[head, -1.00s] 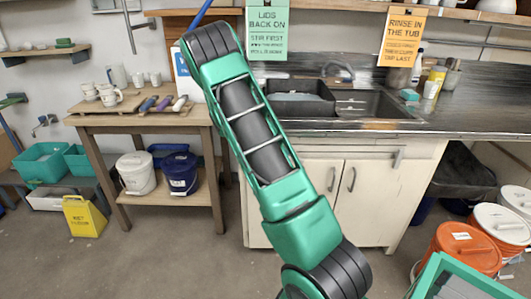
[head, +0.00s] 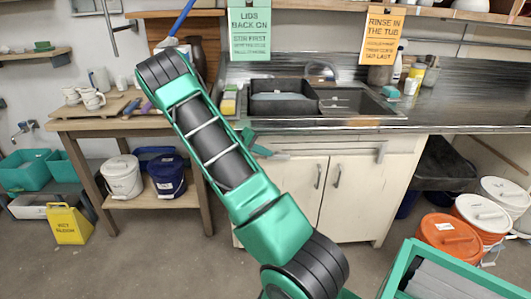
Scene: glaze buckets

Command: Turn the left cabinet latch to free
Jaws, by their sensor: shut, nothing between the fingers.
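The off-white cabinet (head: 290,185) stands under the sink counter with two closed doors. On the right of its top panel is a grey, bent latch-like piece (head: 381,151). The left latch cannot be made out; the left part of that panel is partly covered by my arm. The small green end of my arm, with my gripper (head: 262,151), shows just past my upper arm at the cabinet's upper left, under the counter edge. It looks shut and empty. Its fingertips are small, and whether they touch the latch cannot be told.
A dark sink (head: 350,101) and a black tub (head: 283,103) are above the cabinet. A wooden table (head: 72,125) with mugs stands left, with white (head: 122,177) and blue (head: 167,176) buckets below. Orange buckets (head: 449,237) stand at the right.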

